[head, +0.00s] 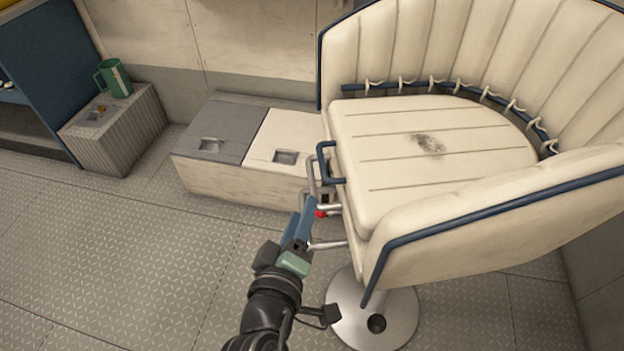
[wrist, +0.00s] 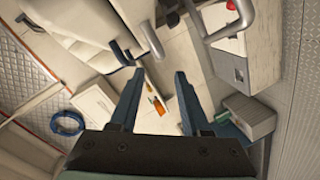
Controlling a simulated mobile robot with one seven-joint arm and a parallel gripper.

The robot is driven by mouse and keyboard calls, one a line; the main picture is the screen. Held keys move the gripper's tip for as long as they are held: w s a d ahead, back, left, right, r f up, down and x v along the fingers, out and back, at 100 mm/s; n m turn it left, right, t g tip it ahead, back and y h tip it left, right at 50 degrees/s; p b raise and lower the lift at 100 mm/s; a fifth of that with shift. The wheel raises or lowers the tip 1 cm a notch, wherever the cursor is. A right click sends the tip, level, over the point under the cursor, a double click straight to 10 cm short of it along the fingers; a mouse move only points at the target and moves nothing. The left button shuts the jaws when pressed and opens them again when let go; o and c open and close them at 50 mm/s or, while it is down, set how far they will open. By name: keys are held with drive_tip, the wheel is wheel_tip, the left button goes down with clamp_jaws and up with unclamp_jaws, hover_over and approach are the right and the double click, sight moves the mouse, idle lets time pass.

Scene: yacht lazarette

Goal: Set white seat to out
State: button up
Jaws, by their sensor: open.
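The white seat (head: 430,150) is a cream, ribbed chair with blue piping on a round metal pedestal (head: 375,310). A dark smudge marks its cushion. At its left front edge are a blue handle (head: 326,165), bent metal bars (head: 330,208) and a small red part (head: 321,213). My gripper (head: 306,207) is beside these bars, low at the seat's left front. In the wrist view my gripper (wrist: 159,74) is open, with nothing between its blue fingers. The white seat (wrist: 75,25) fills the upper left there. A metal bar (wrist: 229,30) shows at upper right, apart from the fingers.
A low locker with a grey lid (head: 210,130) and a white lid (head: 285,150) stands behind the bars. A green mug (head: 115,78) stands on a ribbed grey box (head: 115,125) at left. A blue cabinet (head: 45,65) is beyond. Floor at lower left is clear.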

sight(312, 182)
drive_tip(key=x, duration=0.9)
drive_tip(key=shift+b, duration=0.3)
clamp_jaws()
idle(0.9)
